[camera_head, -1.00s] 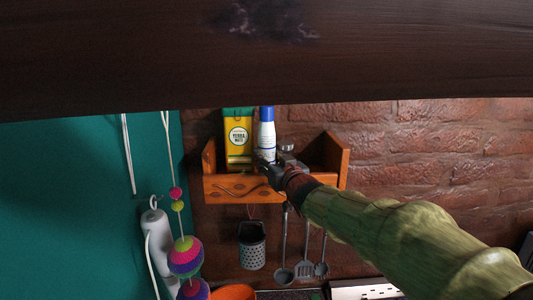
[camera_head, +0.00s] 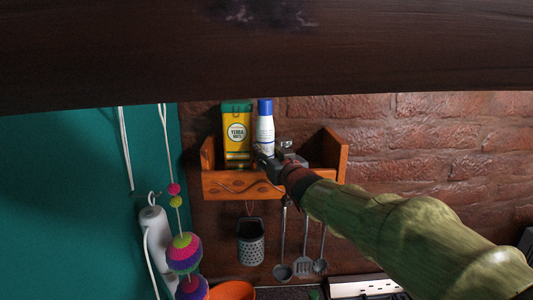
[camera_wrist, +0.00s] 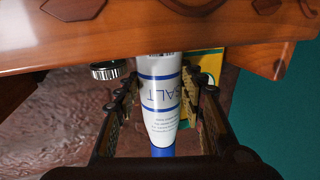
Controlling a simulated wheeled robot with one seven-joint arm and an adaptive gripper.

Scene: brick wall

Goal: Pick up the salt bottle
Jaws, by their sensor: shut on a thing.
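The salt bottle (camera_head: 265,128) is white with a blue cap and stands at the wooden wall shelf (camera_head: 241,187), right of a yellow and green yerba mate box (camera_head: 237,137). In the wrist view the bottle (camera_wrist: 160,107) shows the word SALT and blue bands, and it sits between both fingers. My gripper (camera_head: 267,161) reaches in from the right, low on the bottle. In the wrist view my gripper (camera_wrist: 165,100) is shut on the bottle. The bottle's base is hidden behind the shelf's front board.
A small jar with a metal lid (camera_wrist: 108,70) stands beside the bottle. A grater (camera_head: 251,242) and utensils (camera_head: 303,262) hang below the shelf. A dark wooden beam (camera_head: 300,60) crosses above. The shelf's right part is open.

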